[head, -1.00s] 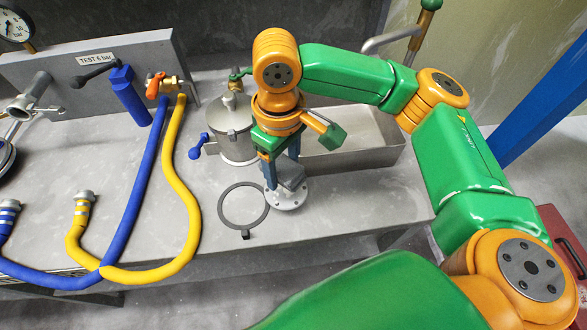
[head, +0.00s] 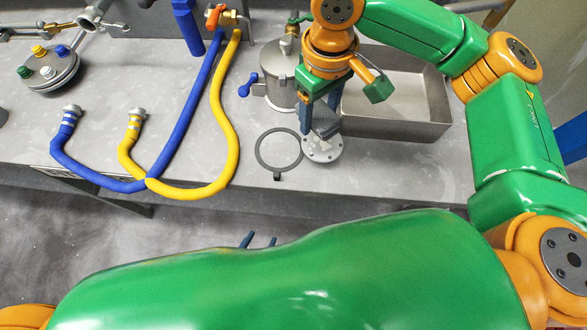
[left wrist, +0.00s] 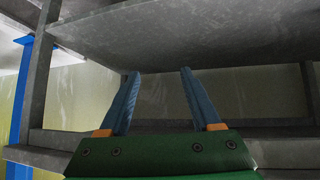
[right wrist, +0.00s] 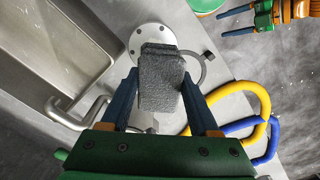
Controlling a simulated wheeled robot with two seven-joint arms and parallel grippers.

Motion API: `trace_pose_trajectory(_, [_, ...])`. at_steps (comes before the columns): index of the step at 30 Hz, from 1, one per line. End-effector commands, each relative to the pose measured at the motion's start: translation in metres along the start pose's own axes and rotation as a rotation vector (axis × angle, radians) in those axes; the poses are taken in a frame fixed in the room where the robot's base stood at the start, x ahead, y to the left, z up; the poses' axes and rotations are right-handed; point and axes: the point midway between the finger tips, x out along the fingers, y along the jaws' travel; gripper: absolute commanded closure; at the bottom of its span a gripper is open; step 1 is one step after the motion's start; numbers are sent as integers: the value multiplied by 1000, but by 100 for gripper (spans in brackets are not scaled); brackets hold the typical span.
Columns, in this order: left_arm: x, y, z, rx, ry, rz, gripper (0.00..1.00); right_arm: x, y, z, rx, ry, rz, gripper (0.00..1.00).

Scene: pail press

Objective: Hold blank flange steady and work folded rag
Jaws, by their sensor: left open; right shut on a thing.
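The blank flange (head: 322,149) is a pale round disc with bolt holes, lying on the bench near its front edge. It also shows in the right wrist view (right wrist: 150,33). My right gripper (head: 322,122) is shut on the folded rag (right wrist: 160,85), a dark grey folded block, just over the flange; I cannot tell whether the rag touches it. The rag (head: 326,127) is partly hidden by the fingers in the head view. My left gripper (head: 259,240) is low in front of the bench, mostly hidden by my arm. In the left wrist view (left wrist: 158,75) it is open and empty, below the bench top.
A flat ring (head: 262,160) lies left of the flange. A lidded steel pail (head: 280,78) and a steel basin (head: 400,128) stand behind it. Blue (head: 190,110) and yellow (head: 225,120) hoses cross the bench to the left. The bench underside (left wrist: 200,35) hangs above my left gripper.

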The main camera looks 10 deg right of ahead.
Motion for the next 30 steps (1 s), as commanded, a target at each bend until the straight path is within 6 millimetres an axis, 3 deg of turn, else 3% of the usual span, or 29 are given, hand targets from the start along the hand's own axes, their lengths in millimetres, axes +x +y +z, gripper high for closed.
trace_pose_trajectory(1, [-10,17,-34,3,109,31,35,0,0,0,0,0,0,90])
trace_pose_trajectory(3, [-28,37,-82,0,261,69,35,0,0,0,0,0,0,90])
trace_pose_trajectory(6, [-59,56,-139,-18,441,105,35,0,0,0,0,0,0,90])
trace_pose_trajectory(10, [-88,69,-188,-3,584,135,35,0,0,0,0,0,0,90])
trace_pose_trajectory(12, [-90,75,-202,83,596,154,35,0,0,0,0,0,0,90])
trace_pose_trajectory(17, [-77,80,-214,144,588,162,35,0,0,0,0,0,0,90])
trace_pose_trajectory(24, [-27,92,-247,143,587,163,35,0,0,0,0,0,0,90])
trace_pose_trajectory(30, [3,99,-265,142,583,163,35,0,0,0,0,0,0,90])
